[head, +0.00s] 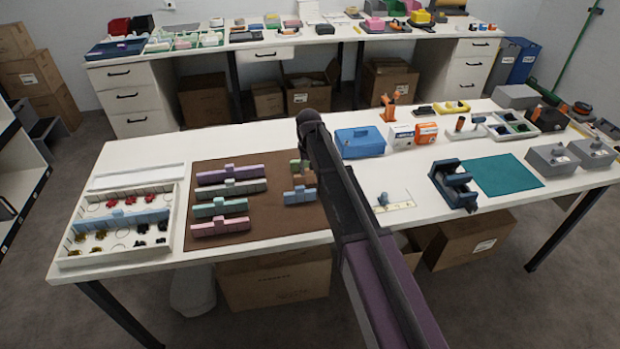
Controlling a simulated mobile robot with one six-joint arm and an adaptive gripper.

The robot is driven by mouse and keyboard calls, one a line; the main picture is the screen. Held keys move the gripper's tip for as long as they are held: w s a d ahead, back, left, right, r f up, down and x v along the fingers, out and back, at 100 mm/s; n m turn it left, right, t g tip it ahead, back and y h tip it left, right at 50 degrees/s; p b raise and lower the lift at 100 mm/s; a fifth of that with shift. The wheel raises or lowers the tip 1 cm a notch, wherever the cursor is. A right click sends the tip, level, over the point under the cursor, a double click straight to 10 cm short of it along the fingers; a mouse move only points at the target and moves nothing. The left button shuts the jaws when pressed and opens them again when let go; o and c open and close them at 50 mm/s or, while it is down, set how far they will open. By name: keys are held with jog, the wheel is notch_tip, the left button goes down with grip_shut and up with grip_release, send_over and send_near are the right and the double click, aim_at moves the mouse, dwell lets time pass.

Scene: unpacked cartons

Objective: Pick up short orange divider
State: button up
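The short orange divider (310,180) looks brownish orange and lies on the brown mat (262,240) near its right side. My dark arm covers its right part. A short green divider (295,167) lies just behind it and a short blue divider (295,197) just in front. Long purple (225,175), grey (228,188), green (220,208) and pink (218,227) dividers lie to the left on the same mat. My arm reaches over the table at the mat's right edge. I cannot make out my gripper's fingers.
A white compartment tray (120,259) with red, dark and yellowish pieces stands left of the mat. A blue box (360,142), small cartons (426,133), a dark blue holder (453,185) and a teal mat (507,175) are to the right.

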grip_shut()
jog(key=shift+r, duration=0.15)
notch_tip(320, 180, up, 10)
jog(key=p, duration=1)
dwell(0.5)
dwell(0.6)
